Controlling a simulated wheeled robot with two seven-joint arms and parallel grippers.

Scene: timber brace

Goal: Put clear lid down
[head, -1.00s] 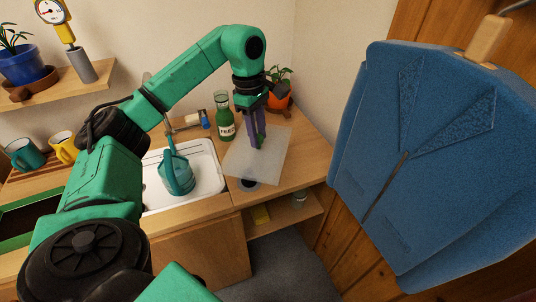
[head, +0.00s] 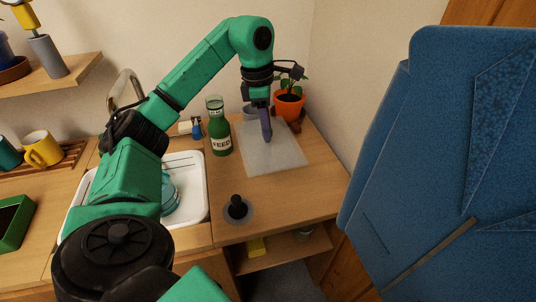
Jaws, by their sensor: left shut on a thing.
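The clear lid (head: 283,160) is a flat, translucent, whitish sheet over the right part of the wooden counter, beside the green bottle. It looks level and very close to the counter top; I cannot tell whether it touches. My left gripper (head: 267,138) points down from above with its purple fingers shut on the lid near its middle. The exact grip point is partly hidden by the fingers. My right gripper is not in view.
A green FEED bottle (head: 220,130) stands left of the lid, a potted plant (head: 289,106) behind it. A black knob on a dark disc (head: 237,210) is in front. The sink (head: 188,195) lies left, a blue jacket (head: 440,170) hangs right. Counter right-front is clear.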

